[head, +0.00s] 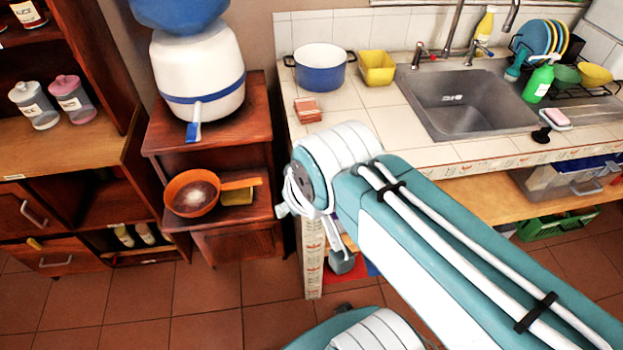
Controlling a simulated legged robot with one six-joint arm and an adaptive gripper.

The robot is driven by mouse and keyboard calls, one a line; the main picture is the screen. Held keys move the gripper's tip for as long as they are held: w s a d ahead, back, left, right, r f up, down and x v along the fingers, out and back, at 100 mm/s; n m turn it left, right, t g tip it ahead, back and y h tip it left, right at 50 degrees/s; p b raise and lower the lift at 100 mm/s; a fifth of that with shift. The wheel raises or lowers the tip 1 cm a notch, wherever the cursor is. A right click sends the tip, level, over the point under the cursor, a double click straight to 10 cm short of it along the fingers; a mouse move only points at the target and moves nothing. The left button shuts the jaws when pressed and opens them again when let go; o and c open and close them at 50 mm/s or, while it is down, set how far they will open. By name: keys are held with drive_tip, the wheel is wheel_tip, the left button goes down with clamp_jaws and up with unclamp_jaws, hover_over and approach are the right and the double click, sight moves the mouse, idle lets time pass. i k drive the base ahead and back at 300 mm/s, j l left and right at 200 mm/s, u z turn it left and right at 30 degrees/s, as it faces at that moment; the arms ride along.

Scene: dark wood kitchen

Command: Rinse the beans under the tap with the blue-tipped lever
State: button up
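A blue pot (320,76) and yellow tub (377,68) stand left of the sink. Tiled floor (130,305) at lower left is clear.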

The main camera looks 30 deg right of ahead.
sight(474, 44)
drive_tip(key=l+z, duration=0.15)
drive_tip(key=l, duration=0.25)
drive_tip(key=l+z, duration=0.15)
drive_tip(key=l, duration=0.3)
drive_tip(key=i+l+z, duration=0.15)
drive_tip(key=l, duration=0.25)
drive_tip(key=l+z, duration=0.15)
drive_tip(key=l, duration=0.25)
drive_tip(key=i+l+z, duration=0.15)
drive_tip(key=l, duration=0.25)
drive_tip(key=i+l+z, duration=0.15)
drive_tip(key=l, duration=0.2)
drive_tip(key=i+l+z, duration=0.15)
drive_tip(key=l, duration=0.25)
